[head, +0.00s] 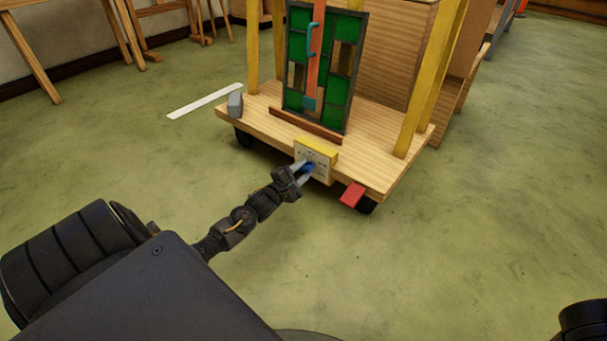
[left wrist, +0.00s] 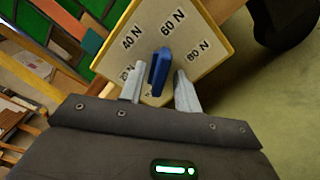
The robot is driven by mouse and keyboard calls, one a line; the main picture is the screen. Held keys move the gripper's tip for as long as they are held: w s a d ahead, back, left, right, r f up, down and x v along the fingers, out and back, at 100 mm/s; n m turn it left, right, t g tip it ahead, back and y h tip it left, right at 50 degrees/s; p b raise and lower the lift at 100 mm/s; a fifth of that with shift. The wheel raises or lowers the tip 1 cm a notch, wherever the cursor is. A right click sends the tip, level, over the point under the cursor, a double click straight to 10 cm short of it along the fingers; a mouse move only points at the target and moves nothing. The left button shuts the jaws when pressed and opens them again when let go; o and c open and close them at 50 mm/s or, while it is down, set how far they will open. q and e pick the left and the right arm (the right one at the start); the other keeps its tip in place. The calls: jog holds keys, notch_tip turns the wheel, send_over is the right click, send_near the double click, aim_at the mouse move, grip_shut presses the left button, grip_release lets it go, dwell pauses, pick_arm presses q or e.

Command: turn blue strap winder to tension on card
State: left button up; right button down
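The blue strap winder (left wrist: 159,72) sticks out of a white dial plate (head: 316,157) with a yellow border on the trolley's front edge. The plate (left wrist: 200,22) carries the marks 20 N, 40 N, 60 N and 80 N. In the left wrist view the winder's upper end lies nearest 60 N. The winder (head: 309,168) is partly hidden by my gripper in the head view. My left gripper (left wrist: 160,78) is open, one finger on each side of the winder, with visible gaps. It also shows in the head view (head: 301,172). My right gripper is out of view.
A red tab (head: 352,194) hangs at the front edge; a grey block (head: 235,104) sits left.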

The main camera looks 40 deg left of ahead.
pick_arm(q)
jog(key=shift+w, duration=0.2)
